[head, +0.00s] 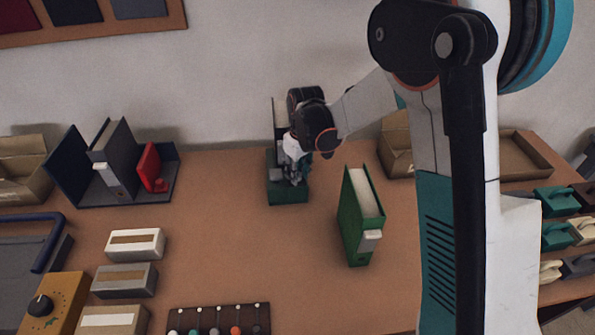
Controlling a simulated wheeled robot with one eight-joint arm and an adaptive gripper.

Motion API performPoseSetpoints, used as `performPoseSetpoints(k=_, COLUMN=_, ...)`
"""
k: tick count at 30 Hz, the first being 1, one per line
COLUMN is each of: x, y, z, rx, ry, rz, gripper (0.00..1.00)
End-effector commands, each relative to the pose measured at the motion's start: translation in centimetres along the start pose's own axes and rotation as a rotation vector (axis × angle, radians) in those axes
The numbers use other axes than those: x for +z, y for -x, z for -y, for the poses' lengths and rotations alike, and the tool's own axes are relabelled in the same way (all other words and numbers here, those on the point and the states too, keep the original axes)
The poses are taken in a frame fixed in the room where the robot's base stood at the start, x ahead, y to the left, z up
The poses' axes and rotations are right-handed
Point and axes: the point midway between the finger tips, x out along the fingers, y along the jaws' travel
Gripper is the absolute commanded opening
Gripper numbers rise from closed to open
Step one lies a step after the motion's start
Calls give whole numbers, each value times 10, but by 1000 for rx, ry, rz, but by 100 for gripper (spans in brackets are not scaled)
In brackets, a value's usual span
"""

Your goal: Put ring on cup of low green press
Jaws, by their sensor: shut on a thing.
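My gripper (292,178) is low over a low green block-like base (287,193) at the back middle of the table, with a pale upright panel behind it. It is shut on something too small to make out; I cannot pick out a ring. A cup on this base is not clear either, as the gripper and wrist cover most of its top. I cannot tell whether the held thing touches the base. A taller green upright piece (353,222) with a pale inner face and a small light block stands apart, to the right and nearer.
A dark blue stand (132,190) with grey and red parts stands at the left. Grey and tan boxes (124,279) and a dark strip with coloured knobs (218,318) lie in front. Cardboard trays (525,152) sit at the back right. The table's centre is clear.

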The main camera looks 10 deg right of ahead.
Motion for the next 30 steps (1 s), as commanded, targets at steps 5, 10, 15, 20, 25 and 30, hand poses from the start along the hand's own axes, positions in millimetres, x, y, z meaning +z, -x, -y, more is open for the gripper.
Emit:
performPoseSetpoints(k=5, x=1, y=-6, z=0, rx=0, ry=0, rz=0, gripper=11)
performPoseSetpoints(k=10, x=1, y=-10, z=0, rx=0, ry=0, rz=0, gripper=11)
performPoseSetpoints(k=15, x=2, y=-12, z=0, rx=0, ry=0, rz=0, gripper=11)
performPoseSetpoints(k=20, x=2, y=-12, z=0, rx=0, ry=0, rz=1, gripper=35)
performPoseSetpoints(k=25, x=2, y=-12, z=0, rx=0, ry=0, rz=1, gripper=35)
performPoseSetpoints(k=30, x=2, y=-11, z=0, rx=0, ry=0, rz=1, gripper=35)
